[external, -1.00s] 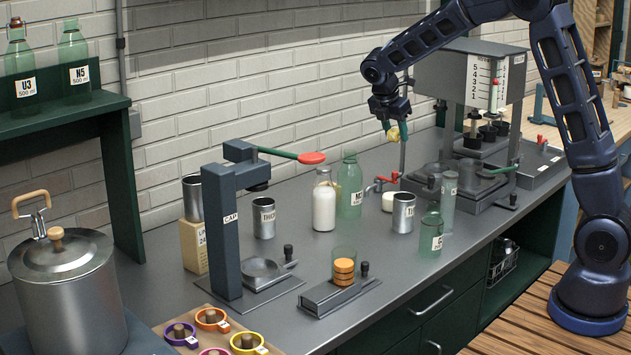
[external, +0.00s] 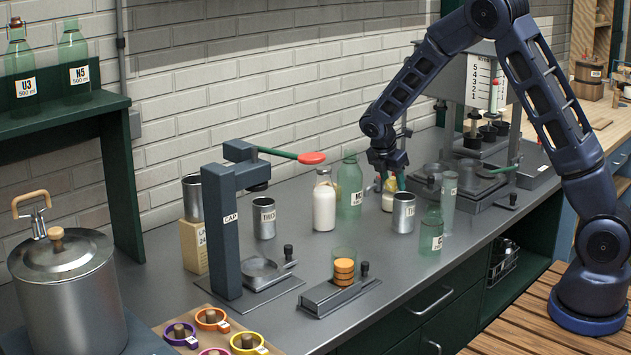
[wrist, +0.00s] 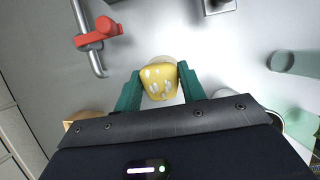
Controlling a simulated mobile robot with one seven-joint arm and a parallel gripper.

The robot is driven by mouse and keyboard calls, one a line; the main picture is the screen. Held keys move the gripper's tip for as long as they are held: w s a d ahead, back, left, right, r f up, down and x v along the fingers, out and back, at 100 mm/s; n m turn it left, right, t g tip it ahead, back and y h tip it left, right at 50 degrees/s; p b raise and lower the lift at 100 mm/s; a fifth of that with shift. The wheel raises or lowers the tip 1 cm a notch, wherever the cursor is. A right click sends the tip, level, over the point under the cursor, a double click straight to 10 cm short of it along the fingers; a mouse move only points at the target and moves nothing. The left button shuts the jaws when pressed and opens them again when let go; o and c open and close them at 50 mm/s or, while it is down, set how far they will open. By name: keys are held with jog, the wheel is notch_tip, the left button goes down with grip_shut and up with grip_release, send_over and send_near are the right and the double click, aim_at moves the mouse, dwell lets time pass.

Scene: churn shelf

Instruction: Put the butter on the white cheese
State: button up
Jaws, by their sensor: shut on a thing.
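My gripper (external: 390,182) has its green fingers shut on the butter, low over the counter. In the wrist view the butter (wrist: 159,82) is a yellow rounded block with white spots, held between both fingertips. The white cheese (external: 387,203) is a small pale disc on the counter, directly under my gripper in the external view. In the wrist view only a pale rim (wrist: 160,59) shows behind the butter, which hides the rest. I cannot tell whether the butter touches the cheese.
A metal cup (external: 403,213) stands close in front of my gripper. A green bottle (external: 350,190) and a milk bottle (external: 324,205) stand to its left. A red-handled tap (wrist: 98,32) is near in the wrist view.

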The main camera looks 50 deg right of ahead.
jog(key=shift+f, duration=0.5)
jog(key=shift+f, duration=0.1)
jog(key=o, duration=1)
jog(key=shift+c, duration=0.2)
